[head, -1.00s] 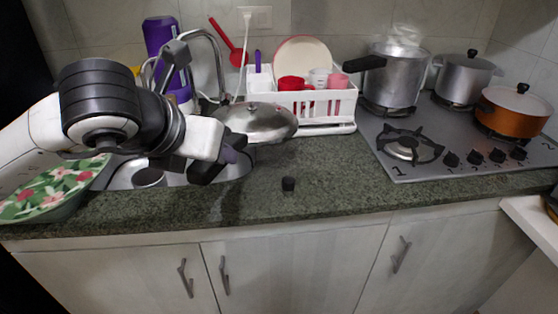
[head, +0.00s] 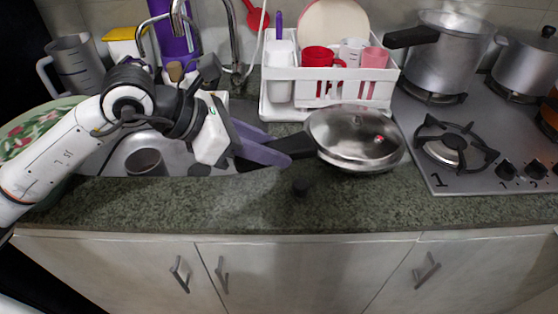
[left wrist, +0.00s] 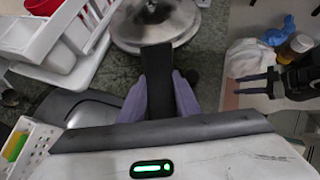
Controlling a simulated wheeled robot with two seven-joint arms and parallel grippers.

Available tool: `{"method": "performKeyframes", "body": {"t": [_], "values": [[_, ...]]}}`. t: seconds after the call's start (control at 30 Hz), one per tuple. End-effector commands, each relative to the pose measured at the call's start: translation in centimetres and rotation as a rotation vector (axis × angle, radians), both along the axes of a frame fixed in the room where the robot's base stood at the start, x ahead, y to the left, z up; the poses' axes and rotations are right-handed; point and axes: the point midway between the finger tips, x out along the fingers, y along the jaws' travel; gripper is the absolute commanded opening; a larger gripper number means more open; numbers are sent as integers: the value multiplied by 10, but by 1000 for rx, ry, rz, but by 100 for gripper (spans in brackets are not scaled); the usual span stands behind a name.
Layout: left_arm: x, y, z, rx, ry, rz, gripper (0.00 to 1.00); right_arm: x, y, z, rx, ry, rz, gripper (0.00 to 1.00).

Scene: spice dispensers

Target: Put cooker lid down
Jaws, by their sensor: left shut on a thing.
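The cooker lid (head: 356,138) is a round shiny metal lid with a long black handle (head: 290,147). It is over the counter, in front of the dish rack and left of the stove. My left gripper (head: 265,152), with purple fingers, is shut on the handle. In the left wrist view the handle (left wrist: 157,75) lies between the purple fingers, and the lid (left wrist: 155,22) extends beyond it. The lid looks roughly level; I cannot tell whether it touches the counter.
The white dish rack (head: 330,73) with cups stands just behind the lid. The stove (head: 470,172) with an empty front burner (head: 452,148) is to its right. The sink is at left.

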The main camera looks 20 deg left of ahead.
Motion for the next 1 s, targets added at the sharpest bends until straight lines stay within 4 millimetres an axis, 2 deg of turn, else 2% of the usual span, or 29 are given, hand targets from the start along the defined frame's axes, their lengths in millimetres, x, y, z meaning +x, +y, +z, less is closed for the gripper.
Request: {"method": "performKeyframes", "body": {"t": [0.17, 0.4, 0.57, 0.6, 0.7, 1.0], "values": [[1, 0, -10, -5, -5, 2, 3, -1, 0, -2, -1, 4, 0, 40], [1, 0, -39, -5, -5, 2, 3, -1, 0, -1, 0, 3, 1, 40], [1, 0, -40, -3, -6, 2, 3, 1, 0, 0, 0, -1, 0, 40], [0, 0, -43, 1, 1, 1, 31, 2, 0, 0, 0, -2, 0, 40], [0, 0, -43, 1, 1, 1, 48, 2, 0, 0, 0, -3, 0, 40], [0, 1, -42, 0, 0, 2, 48, 3, 0, 1, 0, -5, 0, 40]]}}
